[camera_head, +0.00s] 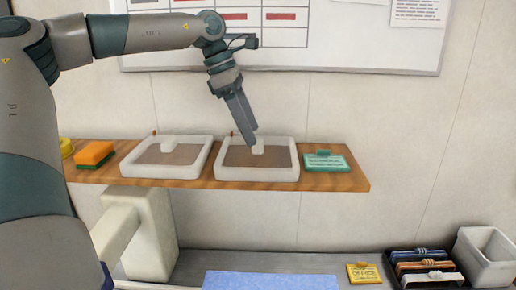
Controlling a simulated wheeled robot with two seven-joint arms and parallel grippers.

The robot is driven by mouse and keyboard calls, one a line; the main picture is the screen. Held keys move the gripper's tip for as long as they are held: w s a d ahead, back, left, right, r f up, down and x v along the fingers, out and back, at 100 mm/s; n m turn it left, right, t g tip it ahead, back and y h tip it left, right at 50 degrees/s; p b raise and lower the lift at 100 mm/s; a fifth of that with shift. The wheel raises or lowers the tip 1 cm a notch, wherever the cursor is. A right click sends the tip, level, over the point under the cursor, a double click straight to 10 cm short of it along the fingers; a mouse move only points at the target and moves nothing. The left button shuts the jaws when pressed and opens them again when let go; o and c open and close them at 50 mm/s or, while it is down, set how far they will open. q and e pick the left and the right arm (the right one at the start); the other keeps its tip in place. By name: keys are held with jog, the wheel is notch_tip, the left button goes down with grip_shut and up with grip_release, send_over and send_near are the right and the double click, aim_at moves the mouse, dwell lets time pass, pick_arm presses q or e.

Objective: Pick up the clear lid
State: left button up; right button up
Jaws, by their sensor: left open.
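Two white-rimmed lids with see-through brownish middles and small white knobs rest on the wooden shelf. The right clear lid (232,172) lies near the shelf's middle and the left clear lid (150,171) lies beside it. My left gripper (250,136) points down at the right lid, its fingertips at or just by the white knob (258,147). It is open, with the fingers seen nearly side-on, so I cannot tell whether they straddle or touch the knob. My right gripper is out of view.
On the shelf (335,183) sit an orange sponge (94,153) at left and a green sign (325,161) at right. Below are a blue mat (270,281), a yellow sign (364,273), several dark-rack items (425,266) and a white bin (487,264). A whiteboard hangs behind.

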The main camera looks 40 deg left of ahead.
aim_at(258, 152)
pick_arm(q)
jog(key=p+x, duration=0.1)
jog(key=x, duration=0.1)
jog(key=shift+w+d+f, duration=0.1)
jog(key=shift+w+f, duration=0.15)
jog(key=shift+f, duration=0.05)
jog(key=shift+w+f, duration=0.1)
jog(key=shift+f, duration=0.25)
jog(key=shift+c, duration=0.3)
jog(key=c, duration=1.1)
